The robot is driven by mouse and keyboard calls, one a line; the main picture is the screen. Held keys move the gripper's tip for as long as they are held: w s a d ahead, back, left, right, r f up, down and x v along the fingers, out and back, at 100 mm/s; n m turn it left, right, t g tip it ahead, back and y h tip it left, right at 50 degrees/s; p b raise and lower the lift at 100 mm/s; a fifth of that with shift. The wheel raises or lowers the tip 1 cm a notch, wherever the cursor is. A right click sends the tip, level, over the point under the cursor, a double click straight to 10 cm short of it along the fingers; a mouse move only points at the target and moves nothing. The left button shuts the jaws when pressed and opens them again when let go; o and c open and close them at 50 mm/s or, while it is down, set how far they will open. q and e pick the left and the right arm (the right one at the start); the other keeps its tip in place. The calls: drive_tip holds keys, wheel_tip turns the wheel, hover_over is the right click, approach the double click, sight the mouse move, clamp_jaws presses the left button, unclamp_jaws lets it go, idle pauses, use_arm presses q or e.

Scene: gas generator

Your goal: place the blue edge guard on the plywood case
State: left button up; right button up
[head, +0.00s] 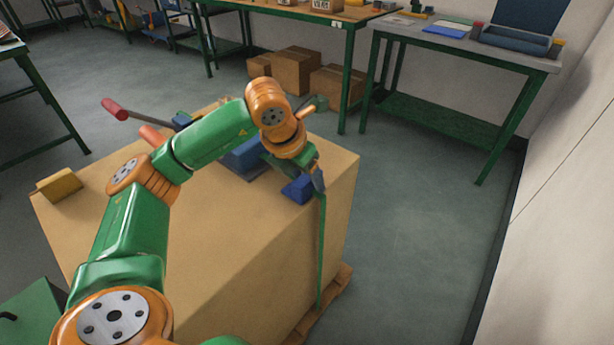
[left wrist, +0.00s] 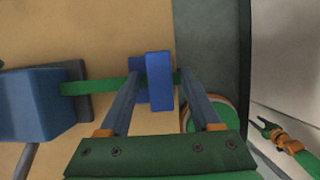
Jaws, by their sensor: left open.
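The plywood case (head: 200,240) is a large tan box in the middle of the head view. The blue edge guard (head: 297,188) is at its right top edge, where a green strap (head: 322,250) runs down the side. In the left wrist view the guard (left wrist: 158,80) lies between my left gripper's fingertips. My left gripper (head: 316,178) is open, one finger on each side of the guard; I cannot tell whether they touch it. The strap shows on both sides of the guard, which hides the crossing. My right gripper (left wrist: 264,128) shows small at the right of the wrist view, its jaws unclear.
A blue strap device (head: 245,158) with a red-ended handle (head: 115,108) is on the case top, partly behind my left arm. A yellow block (head: 60,186) sits at the left edge. The floor right of the case is clear. Workbenches and cardboard boxes (head: 296,70) stand behind.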

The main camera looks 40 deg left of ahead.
use_arm(q)
drive_tip(key=p+v, duration=0.1)
drive_tip(key=v, duration=1)
drive_tip(key=shift+r+p, duration=0.25)
drive_tip(key=shift+p, duration=0.15)
drive_tip(key=shift+s, duration=0.15)
